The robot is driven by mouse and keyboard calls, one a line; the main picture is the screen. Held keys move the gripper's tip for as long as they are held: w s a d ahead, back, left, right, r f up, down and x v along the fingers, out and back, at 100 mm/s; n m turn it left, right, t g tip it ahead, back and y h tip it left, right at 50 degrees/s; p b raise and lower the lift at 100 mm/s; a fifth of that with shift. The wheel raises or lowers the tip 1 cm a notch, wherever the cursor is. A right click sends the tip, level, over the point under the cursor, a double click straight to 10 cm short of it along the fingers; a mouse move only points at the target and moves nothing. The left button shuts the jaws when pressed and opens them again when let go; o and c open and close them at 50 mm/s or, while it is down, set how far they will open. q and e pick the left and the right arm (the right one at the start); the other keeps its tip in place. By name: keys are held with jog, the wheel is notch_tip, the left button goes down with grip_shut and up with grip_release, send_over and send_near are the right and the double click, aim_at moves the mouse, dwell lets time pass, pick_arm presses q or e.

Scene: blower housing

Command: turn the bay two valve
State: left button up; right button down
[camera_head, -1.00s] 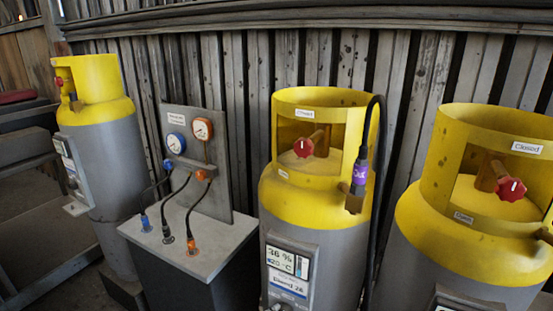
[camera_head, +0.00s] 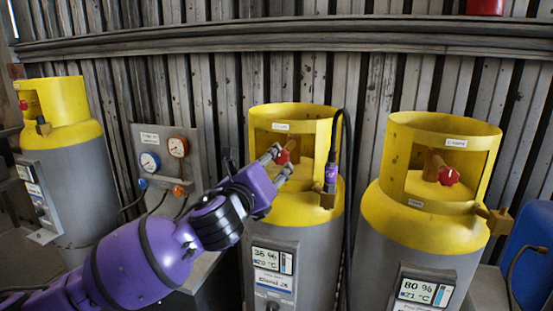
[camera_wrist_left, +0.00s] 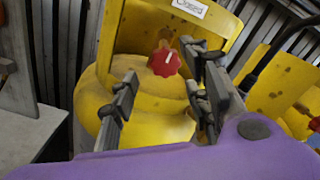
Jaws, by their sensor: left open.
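The middle cylinder (camera_head: 262,214) is grey with a yellow top and collar, and its display reads 36 %. Its red valve knob (camera_head: 283,157) sits inside the collar opening, partly behind my gripper. In the left wrist view the knob (camera_wrist_left: 165,62) shows whole, under a label that seems to read "Closed". My left gripper (camera_head: 277,164) is open at the collar opening, its fingers pointing at the knob. In the left wrist view the open fingers (camera_wrist_left: 160,82) lie to either side of and below the knob; I cannot tell if they touch it. My right gripper is not in view.
A similar cylinder (camera_head: 378,240) with a red knob (camera_head: 448,176) stands at right, another (camera_head: 88,175) at far left. A gauge panel (camera_head: 150,140) stands between the left two. A black hose (camera_head: 349,150) hangs along the middle cylinder's right side. A wooden wall runs behind.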

aim_at(277, 159)
pick_arm(q)
jog(key=x, duration=0.6)
jog(key=shift+w+d, duration=0.15)
jog(key=shift+w, duration=0.05)
jog(key=shift+f, duration=0.1)
jog(key=shift+c, duration=0.2)
jog(key=c, duration=1)
